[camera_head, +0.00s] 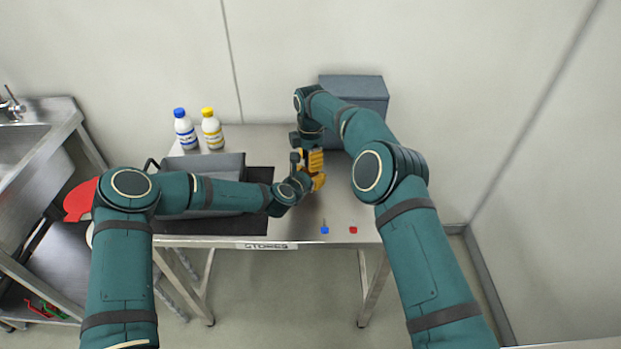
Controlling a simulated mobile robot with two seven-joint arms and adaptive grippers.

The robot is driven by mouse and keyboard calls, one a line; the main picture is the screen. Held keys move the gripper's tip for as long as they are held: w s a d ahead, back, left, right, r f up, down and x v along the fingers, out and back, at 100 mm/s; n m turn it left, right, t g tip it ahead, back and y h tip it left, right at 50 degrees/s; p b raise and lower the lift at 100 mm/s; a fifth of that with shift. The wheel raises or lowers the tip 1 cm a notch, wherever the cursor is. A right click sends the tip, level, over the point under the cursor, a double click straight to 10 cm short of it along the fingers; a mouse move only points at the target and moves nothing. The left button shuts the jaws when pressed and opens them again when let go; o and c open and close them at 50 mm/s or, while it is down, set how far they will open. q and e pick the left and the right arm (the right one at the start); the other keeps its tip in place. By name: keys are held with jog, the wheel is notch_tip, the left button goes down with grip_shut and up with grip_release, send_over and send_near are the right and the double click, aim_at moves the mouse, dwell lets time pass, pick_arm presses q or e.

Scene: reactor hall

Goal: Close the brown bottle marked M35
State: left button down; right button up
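A small blue cap-like piece (325,230) and a small red one (353,230) lie near the table's front edge.
The metal table (270,145) carries a white bottle with a blue cap (185,131) and one with a yellow cap (212,131) at the back left. A grey box (371,90) stands at the back right. A dark mat and grey case (229,165) lie left. A sink (22,135) stands far left.

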grip_shut()
jog(key=m, duration=0.6)
jog(key=shift+m, duration=0.4)
jog(key=m, duration=1.2)
jog(key=shift+m, duration=0.3)
jog(key=m, duration=0.3)
jog(key=shift+m, duration=0.3)
jog(key=m, duration=0.3)
jog(key=shift+m, duration=0.3)
jog(key=o, duration=0.5)
grip_release()
